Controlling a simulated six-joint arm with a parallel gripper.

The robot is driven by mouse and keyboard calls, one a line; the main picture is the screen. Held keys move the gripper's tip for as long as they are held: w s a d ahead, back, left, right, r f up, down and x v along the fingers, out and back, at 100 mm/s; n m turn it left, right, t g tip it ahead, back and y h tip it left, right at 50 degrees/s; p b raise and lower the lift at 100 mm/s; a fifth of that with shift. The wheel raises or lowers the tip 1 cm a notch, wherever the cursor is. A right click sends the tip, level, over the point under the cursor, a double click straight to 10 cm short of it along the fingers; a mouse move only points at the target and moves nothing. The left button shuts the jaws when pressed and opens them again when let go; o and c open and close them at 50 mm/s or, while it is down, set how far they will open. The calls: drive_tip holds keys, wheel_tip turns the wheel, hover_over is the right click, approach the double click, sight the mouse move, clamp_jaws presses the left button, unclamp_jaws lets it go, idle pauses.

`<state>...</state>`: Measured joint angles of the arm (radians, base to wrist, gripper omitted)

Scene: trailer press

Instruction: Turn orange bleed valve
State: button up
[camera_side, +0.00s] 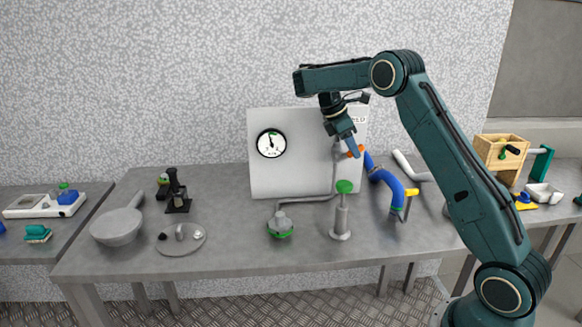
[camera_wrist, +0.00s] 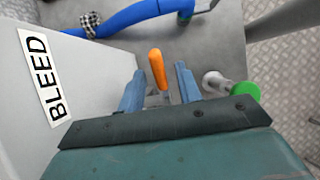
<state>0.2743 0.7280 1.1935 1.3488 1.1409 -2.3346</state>
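The orange bleed valve (camera_side: 355,151) is a small handle on the grey pipe at the right side of the white panel (camera_side: 276,181). In the wrist view the orange handle (camera_wrist: 157,69) stands between and slightly beyond the fingertips. My gripper (camera_wrist: 158,75) is open, with one blue finger on each side of the handle and visible gaps to it. In the side view my gripper (camera_side: 354,155) points down at the valve and partly covers it. The black BLEED label (camera_wrist: 43,77) on the panel shows at the left of the wrist view.
A blue hose (camera_side: 388,181) curves beside the valve on the right. A green-topped cylinder (camera_side: 342,205) stands in front, below the valve. A round gauge (camera_side: 271,143) is on the panel.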

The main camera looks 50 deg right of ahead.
drive_tip(key=shift+s+d+f+t+y, duration=0.2)
drive_tip(key=shift+s+f+t+y, duration=0.05)
drive_tip(key=shift+t+y, duration=0.35)
drive_tip(key=shift+s+d+f+t+y, duration=0.2)
drive_tip(key=shift+t+y, duration=0.4)
drive_tip(key=shift+s+d+f+t+y, duration=0.2)
drive_tip(key=shift+f+t+y, duration=0.2)
drive_tip(key=shift+t+y, duration=0.4)
wheel_tip(320, 180, up, 14)
drive_tip(key=s+a+r+m+t, duration=0.1)
drive_tip(key=s+a+r+m, duration=0.15)
drive_tip(key=a, duration=0.45)
drive_tip(key=s+a+r+m+t, duration=0.1)
drive_tip(key=s+a, duration=0.2)
drive_tip(key=a, duration=0.3)
drive_tip(key=s+a+f+m+t, duration=0.2)
drive_tip(key=s+a+f+m, duration=0.1)
drive_tip(key=s+a, duration=0.7)
drive_tip(key=shift+a+h, duration=0.3)
drive_tip(key=shift+a, duration=0.1)
idle(0.9)
drive_tip(key=shift+s, duration=0.1)
